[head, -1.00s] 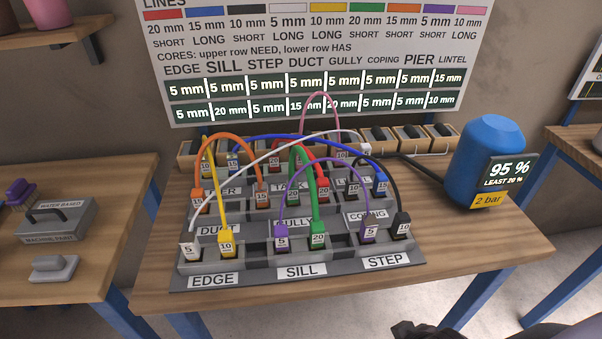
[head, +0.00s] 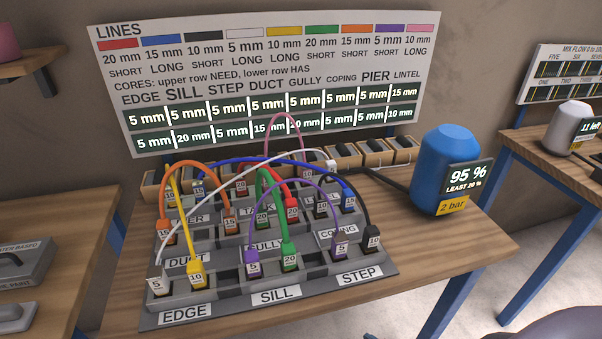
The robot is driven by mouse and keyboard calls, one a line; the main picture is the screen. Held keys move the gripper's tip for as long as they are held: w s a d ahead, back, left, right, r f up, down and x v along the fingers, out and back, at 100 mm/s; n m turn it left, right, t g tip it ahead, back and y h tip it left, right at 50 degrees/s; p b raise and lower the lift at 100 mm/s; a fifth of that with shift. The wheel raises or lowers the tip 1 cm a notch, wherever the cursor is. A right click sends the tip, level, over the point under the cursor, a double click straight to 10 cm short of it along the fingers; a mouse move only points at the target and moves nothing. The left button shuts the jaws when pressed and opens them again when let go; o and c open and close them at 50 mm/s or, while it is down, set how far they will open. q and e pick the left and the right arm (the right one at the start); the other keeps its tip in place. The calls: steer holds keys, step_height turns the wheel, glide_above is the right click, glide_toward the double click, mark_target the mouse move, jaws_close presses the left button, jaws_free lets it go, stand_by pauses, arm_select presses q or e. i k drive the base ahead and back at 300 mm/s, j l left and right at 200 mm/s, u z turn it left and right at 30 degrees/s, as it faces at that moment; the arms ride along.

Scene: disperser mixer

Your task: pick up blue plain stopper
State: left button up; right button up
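I cannot make out a blue plain stopper in the head view. The blue items I see are a blue line (head: 262,161) arched over the grey core board (head: 300,294), its plug (head: 349,200) on the right side of the board, and a large blue tank (head: 441,165). Neither of my grippers is in view.
Several coloured lines are plugged into the board on the wooden table (head: 440,262). A row of small wooden holders (head: 375,153) stands behind it. A sign (head: 270,60) hangs above. Another table (head: 550,160) at right bears a white device (head: 572,114).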

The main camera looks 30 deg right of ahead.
mark_target(348, 197)
steer(key=k+l+u, duration=0.15)
steer(key=l, duration=0.3)
steer(key=k+l+u, duration=0.15)
steer(key=l, duration=0.3)
steer(key=k+l+u, duration=0.15)
steer(key=l, duration=0.3)
steer(key=k+l+u, duration=0.1)
steer(key=k+l, duration=0.2)
steer(key=l, duration=0.1)
